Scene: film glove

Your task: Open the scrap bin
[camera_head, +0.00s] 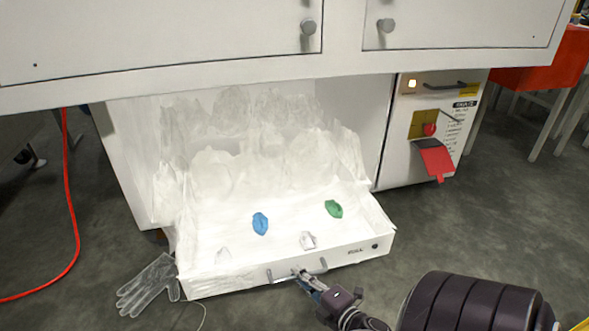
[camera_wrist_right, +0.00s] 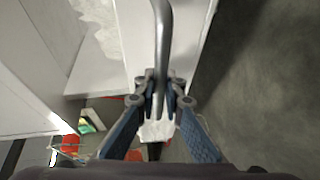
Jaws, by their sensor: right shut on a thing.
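The scrap bin (camera_head: 225,282) is a white drawer low under the cabinet, standing pulled out toward me. Crumpled translucent film (camera_head: 260,140) fills its back part. Its metal bar handle (camera_head: 318,266) is on the front face and also shows in the right wrist view (camera_wrist_right: 163,40). My right gripper (camera_head: 304,276) is shut on this handle; in the wrist view its fingers (camera_wrist_right: 159,98) close around the bar from both sides. The fingers hide part of the handle. My left gripper is in neither view.
A blue scrap (camera_head: 260,223) and a green scrap (camera_head: 333,208) lie in the bin. A red cable (camera_head: 73,220) lies on the left floor. A panel with a red flap (camera_head: 436,160) stands right.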

